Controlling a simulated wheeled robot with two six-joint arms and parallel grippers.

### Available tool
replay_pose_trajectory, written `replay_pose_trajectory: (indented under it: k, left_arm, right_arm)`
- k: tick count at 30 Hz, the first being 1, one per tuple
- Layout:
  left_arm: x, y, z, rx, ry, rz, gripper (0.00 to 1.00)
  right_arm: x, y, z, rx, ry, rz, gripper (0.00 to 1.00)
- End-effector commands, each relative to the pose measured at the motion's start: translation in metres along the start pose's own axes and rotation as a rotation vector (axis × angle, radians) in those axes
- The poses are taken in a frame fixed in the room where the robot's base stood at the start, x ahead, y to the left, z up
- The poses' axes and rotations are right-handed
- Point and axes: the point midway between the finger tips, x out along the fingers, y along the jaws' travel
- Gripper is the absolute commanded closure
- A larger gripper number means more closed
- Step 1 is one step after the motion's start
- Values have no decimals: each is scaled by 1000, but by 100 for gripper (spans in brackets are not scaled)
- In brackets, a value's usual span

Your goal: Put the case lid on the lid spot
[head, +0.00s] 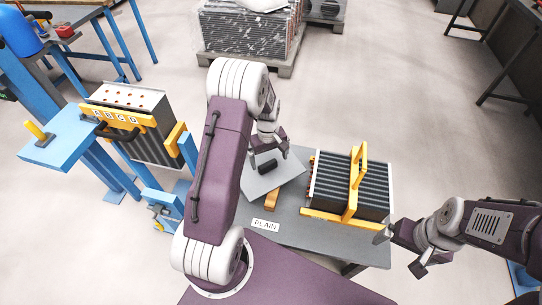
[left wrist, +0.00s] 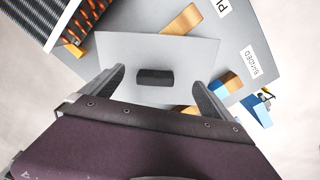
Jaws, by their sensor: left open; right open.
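The case lid looks to be a flat light-grey plate (head: 262,190) with a black block handle (head: 267,166), lying on the grey table. In the left wrist view the plate (left wrist: 120,52) lies under my left gripper (left wrist: 160,80), with the black handle (left wrist: 154,77) between the two fingers. In the head view my left gripper (head: 269,154) is open over the handle and points down. My right gripper (head: 398,254) is open and empty by the table's right front corner. I cannot make out a marked lid spot.
A finned unit with a yellow handle frame (head: 353,178) stands on the table (head: 300,228) right of the plate. An orange strip (head: 272,200) lies by the plate, near a PLAIN label (head: 265,225). A blue machine (head: 58,140) holding another finned block (head: 150,130) stands left.

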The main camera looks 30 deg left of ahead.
Motion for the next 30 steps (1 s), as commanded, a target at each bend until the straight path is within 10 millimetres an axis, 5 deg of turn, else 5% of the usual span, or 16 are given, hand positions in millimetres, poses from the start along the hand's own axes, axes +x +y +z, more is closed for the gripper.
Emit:
replay_pose_trajectory:
  k: [1,4,23,30]
  left_arm:
    - [-19,-1,-10,-53,-6,-5,2]
    - [-17,-3,-24,-135,-9,-8,2]
    - [37,-1,-29,-165,-10,-9,2]
    - [77,4,-31,-165,-11,-10,2]
  right_arm:
    - [-32,-1,-3,0,0,0,6]
    - [-45,-1,-5,0,0,0,6]
    - [-41,-1,-4,0,0,0,6]
    - [-41,-1,-4,0,0,0,6]
